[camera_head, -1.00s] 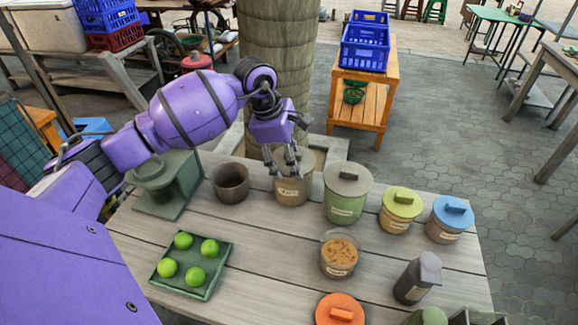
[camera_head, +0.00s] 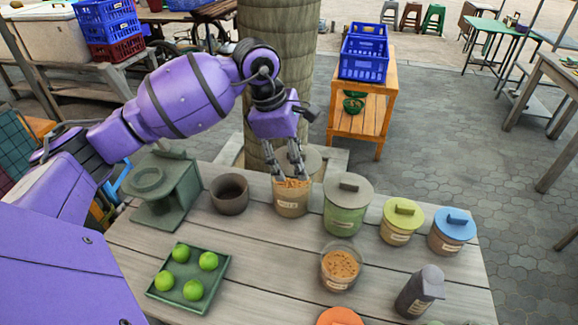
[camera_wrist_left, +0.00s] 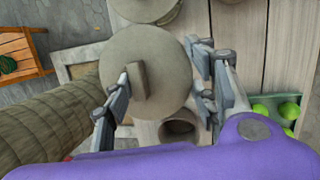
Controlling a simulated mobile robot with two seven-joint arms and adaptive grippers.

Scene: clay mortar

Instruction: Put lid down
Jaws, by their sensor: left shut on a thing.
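A round grey-brown lid (camera_head: 313,160) with a bar handle shows behind the fingers of my left gripper (camera_head: 292,174). In the left wrist view the lid (camera_wrist_left: 168,62) fills the space at the fingers of the left gripper (camera_wrist_left: 163,92), which is shut on it. The exact contact is unclear. In the head view a tan labelled jar (camera_head: 292,202) stands below the fingertips, its mouth uncovered and orange contents showing. The lid is above and behind that mouth; the gap between them is hard to judge. My right gripper is out of view.
A green jar with a grey lid (camera_head: 346,215) stands close right; yellow-lidded (camera_head: 402,222) and blue-lidded (camera_head: 452,232) jars stand beyond. A brown pot (camera_head: 230,195) is left. A tray (camera_head: 215,285) of green fruit and an open glass jar (camera_head: 340,268) are nearer.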

